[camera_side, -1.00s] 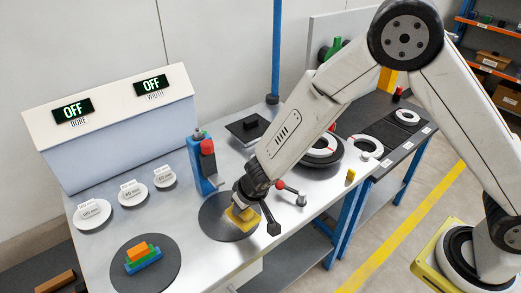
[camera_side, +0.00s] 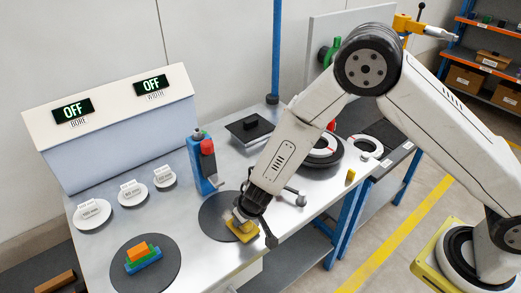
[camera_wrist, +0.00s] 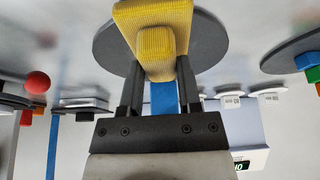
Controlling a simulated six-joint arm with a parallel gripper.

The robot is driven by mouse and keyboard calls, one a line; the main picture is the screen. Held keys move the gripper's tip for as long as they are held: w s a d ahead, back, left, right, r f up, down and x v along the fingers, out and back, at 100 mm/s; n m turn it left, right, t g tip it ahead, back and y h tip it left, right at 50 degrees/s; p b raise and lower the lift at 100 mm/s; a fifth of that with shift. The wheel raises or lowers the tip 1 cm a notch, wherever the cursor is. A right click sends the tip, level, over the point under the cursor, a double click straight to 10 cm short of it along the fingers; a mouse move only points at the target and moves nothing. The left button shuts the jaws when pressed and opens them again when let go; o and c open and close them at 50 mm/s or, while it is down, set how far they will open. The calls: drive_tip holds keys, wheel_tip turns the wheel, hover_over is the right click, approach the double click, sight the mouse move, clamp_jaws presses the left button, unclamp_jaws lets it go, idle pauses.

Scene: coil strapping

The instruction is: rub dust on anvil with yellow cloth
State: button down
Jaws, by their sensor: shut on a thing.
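My gripper (camera_side: 240,216) is shut on the yellow cloth (camera_side: 243,231), a folded pad with a raised block. In the wrist view the cloth (camera_wrist: 180,18) sits between the two dark fingers (camera_wrist: 157,85). The cloth is over the front right part of a dark round disc (camera_side: 215,213); whether it touches the disc I cannot tell. A blue upright device (camera_side: 199,172) with a red top stands behind the disc. I cannot make out any dust, nor tell which part is the anvil.
A second dark disc (camera_side: 170,262) at front left carries orange, green and blue blocks (camera_side: 143,256). Several labelled white discs (camera_side: 131,194) lie left of the blue device. A display box (camera_side: 115,130) reading OFF stands behind. Dark discs with white rings (camera_side: 325,150) lie to the right.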

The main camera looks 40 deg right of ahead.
drive_tip(key=shift+w, duration=4.8)
drive_tip(key=shift+s, duration=5.05)
drive_tip(key=shift+r, duration=4.05)
drive_tip(key=shift+w+d, duration=0.1)
